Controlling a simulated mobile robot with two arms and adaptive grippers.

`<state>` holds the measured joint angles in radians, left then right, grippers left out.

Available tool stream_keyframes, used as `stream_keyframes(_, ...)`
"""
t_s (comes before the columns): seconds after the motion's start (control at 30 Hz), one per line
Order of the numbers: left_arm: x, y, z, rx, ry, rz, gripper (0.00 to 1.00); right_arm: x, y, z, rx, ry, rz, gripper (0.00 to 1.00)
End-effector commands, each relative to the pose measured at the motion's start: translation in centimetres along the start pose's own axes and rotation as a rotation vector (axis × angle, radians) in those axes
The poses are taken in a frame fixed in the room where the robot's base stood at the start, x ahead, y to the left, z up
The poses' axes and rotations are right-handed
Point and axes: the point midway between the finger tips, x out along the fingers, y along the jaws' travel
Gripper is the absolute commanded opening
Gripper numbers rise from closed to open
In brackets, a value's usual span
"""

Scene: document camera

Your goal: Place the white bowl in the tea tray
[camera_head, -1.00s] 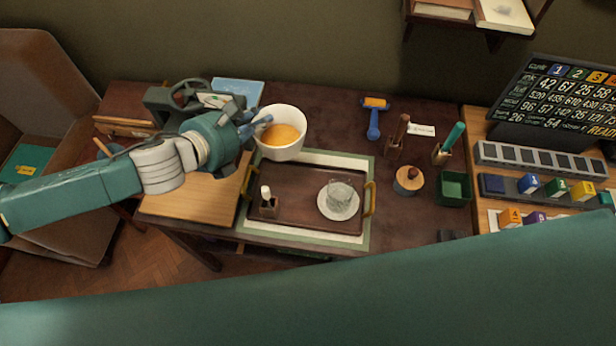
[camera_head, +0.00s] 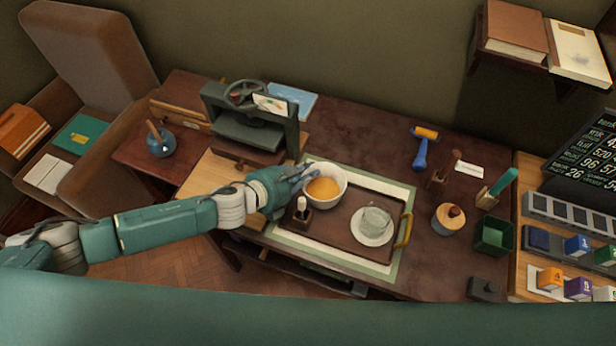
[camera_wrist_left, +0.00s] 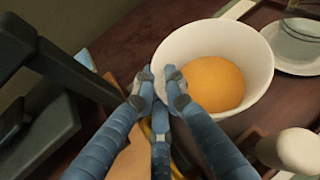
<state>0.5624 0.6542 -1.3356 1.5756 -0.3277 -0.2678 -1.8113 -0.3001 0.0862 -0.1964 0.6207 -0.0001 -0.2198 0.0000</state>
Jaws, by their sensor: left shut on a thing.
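The white bowl (camera_head: 336,201), with something orange-yellow in it, is over the back left part of the tea tray (camera_head: 335,227). The tray is dark brown, with a brass handle showing at its right. My left gripper (camera_head: 305,177) is shut on the bowl's left rim. In the left wrist view the fingers (camera_wrist_left: 160,82) pinch the near wall of the bowl (camera_wrist_left: 196,42). I cannot tell whether the bowl touches the tray or hangs just above it. My right gripper is not in view.
On the tray, a glass cup on a white saucer (camera_head: 371,237) stands right of the bowl, and a small white-topped holder (camera_head: 298,214) stands close in front. A dark press (camera_head: 250,125) is behind my arm. A round wooden-lidded pot (camera_head: 448,218) and green box (camera_head: 494,236) stand to the right.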

Motion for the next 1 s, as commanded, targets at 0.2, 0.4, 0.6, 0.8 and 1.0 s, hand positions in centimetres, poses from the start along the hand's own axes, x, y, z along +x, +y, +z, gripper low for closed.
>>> stream_keyframes(0.2, 1.3, 0.1, -2.2, -0.001, -0.001, -0.002, 0.00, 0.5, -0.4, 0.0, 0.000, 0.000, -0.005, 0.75)
stream_keyframes(0.4, 1.3, 0.2, -2.2, 0.000, -0.001, -0.002, 0.00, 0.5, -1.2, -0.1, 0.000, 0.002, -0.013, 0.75)
stream_keyframes(0.6, 1.4, 0.3, -2.6, 0.000, 0.001, -0.001, 0.15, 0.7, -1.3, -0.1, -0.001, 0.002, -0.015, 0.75)
stream_keyframes(0.8, 1.4, 0.3, -2.6, 0.000, 0.002, -0.001, 0.30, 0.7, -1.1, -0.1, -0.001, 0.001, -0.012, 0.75)
stream_keyframes(1.0, 1.3, 0.2, -2.4, 0.000, 0.001, 0.000, 0.30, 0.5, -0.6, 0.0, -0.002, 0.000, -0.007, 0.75)
